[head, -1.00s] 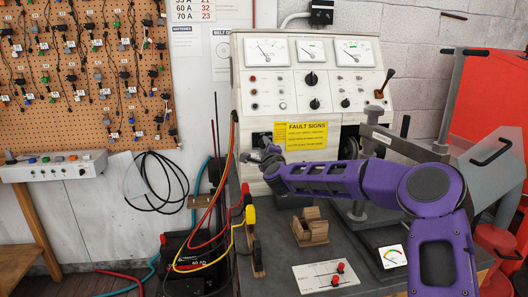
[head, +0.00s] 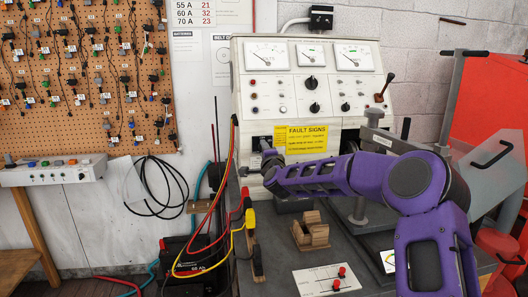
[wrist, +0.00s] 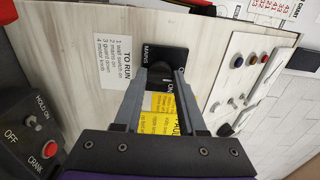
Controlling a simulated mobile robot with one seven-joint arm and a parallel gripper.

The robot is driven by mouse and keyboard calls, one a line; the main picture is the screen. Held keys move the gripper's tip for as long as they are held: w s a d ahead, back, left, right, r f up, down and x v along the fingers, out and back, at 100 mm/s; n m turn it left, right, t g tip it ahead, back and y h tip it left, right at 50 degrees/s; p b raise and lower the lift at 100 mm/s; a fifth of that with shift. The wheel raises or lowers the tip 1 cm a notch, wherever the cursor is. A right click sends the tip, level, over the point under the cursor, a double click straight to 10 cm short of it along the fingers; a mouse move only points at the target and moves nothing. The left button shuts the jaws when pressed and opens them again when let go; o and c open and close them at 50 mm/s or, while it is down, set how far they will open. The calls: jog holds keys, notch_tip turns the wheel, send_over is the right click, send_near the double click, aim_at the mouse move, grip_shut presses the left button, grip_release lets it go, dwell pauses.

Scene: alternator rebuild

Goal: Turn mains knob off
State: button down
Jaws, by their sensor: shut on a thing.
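The mains knob (wrist: 162,69) is a round black knob on a black plate marked MAINS, seen in the wrist view. The plate (head: 260,142) shows in the head view on the lower left of the cream test bench's front. My gripper (wrist: 160,76) has one finger on each side of the knob and is shut on it. In the head view my gripper (head: 268,156) is at the plate and hides the knob. I cannot read clearly which way the knob points.
A yellow fault signs label (head: 300,139) is right of the plate. A TO RUN card (wrist: 117,62) is beside it in the wrist view. Red and yellow cables hang at the left.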

jog(key=shift+c, duration=2.4)
grip_release()
jog(key=s+d, duration=0.1)
jog(key=s, duration=0.7)
jog(key=s+d, duration=0.2)
jog(key=s, duration=0.7)
jog(key=shift+d, duration=0.25)
jog(key=shift+a, duration=0.1)
